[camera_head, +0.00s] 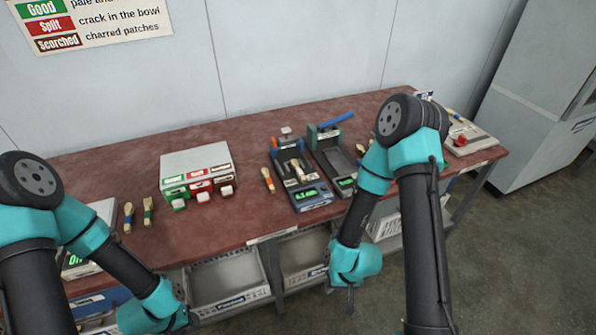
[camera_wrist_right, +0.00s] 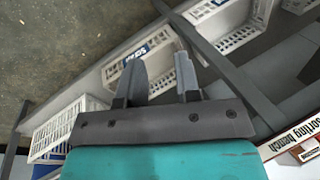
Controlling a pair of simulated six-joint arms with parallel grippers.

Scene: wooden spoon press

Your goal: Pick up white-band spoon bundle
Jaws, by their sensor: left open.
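Spoon bundles lie on the red-brown bench (camera_head: 110,165). A blue-banded bundle (camera_head: 128,217) and a green-banded bundle (camera_head: 148,211) lie at the left, and an orange-banded bundle (camera_head: 268,180) lies near the middle. More pale spoons (camera_head: 361,149) lie partly hidden behind my right arm; I cannot make out a white band on any of them. My left gripper (camera_head: 190,321) is open, low in front of the bench and away from the bundles. My right gripper (camera_head: 350,298) hangs in front of the bench; its fingers are apart and empty in the wrist view (camera_wrist_right: 160,72).
A grey box with green and red labelled buttons (camera_head: 195,165) stands left of centre. Two devices stand right of it, a blue one with a display (camera_head: 312,196) and a green one (camera_head: 335,158). A panel with a red knob (camera_head: 465,138) is far right. White bins (camera_head: 225,285) sit below.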

